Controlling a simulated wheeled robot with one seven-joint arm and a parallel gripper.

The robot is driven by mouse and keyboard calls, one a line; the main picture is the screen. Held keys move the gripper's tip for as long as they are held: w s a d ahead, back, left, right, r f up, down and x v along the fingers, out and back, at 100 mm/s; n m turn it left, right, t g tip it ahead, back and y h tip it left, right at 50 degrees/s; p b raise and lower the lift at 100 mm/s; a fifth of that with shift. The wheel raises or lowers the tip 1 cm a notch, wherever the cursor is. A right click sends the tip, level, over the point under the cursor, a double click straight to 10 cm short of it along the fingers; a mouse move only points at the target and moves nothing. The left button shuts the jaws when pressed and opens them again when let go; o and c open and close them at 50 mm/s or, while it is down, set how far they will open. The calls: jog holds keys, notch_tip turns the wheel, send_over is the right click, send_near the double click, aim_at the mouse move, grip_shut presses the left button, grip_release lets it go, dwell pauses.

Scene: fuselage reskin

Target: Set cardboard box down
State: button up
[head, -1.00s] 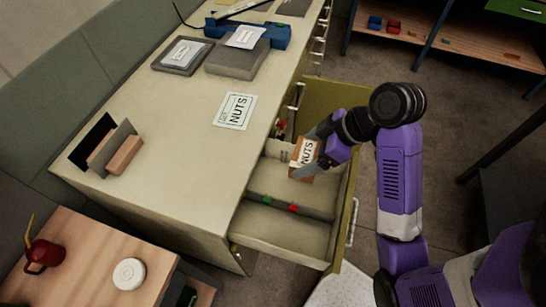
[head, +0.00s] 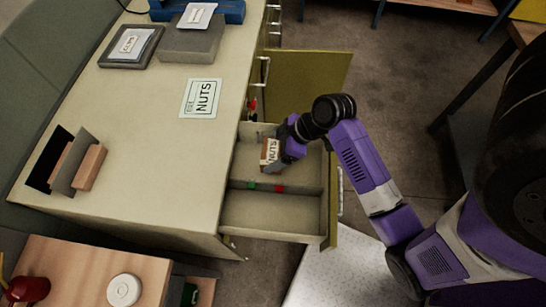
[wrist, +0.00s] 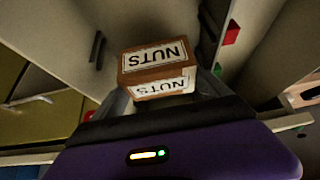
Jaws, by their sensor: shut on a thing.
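A small brown cardboard box with a white NUTS label (head: 269,155) is at the far compartment of the open drawer (head: 272,212). My gripper (head: 276,157) is shut on the box from the right side. In the wrist view the box (wrist: 157,70) sits between the fingers, with two NUTS labels showing. Whether the box touches the drawer floor cannot be told.
A NUTS sheet (head: 201,98) lies on the cabinet top beside the drawer. Small green and red marks (head: 279,189) sit on the drawer's divider. The near compartment is empty. A brown block (head: 90,167) stands by upright plates on the left.

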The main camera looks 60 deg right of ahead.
jog(key=shift+f, duration=2.3)
jog(key=o, duration=1.8)
jog(key=shift+f, duration=0.1)
jog(key=shift+c, duration=0.2)
jog(key=v, duration=1.1)
jog(key=m+t+h, duration=0.3)
jog(key=h, duration=0.1)
send_near(273, 158)
notch_tip(273, 158, down, 2)
jog(key=s+a+r+t, duration=0.2)
jog(key=s+a+r, duration=0.1)
jog(key=a+r, duration=0.3)
jog(key=s+a+r+m+t+y, duration=0.1)
jog(key=s+a+r+t, duration=0.1)
jog(key=a+r, duration=0.5)
jog(key=shift+s+a+r+t+y, duration=0.3)
jog(key=shift+s+r+t, duration=0.15)
jog(key=shift+t, duration=0.35)
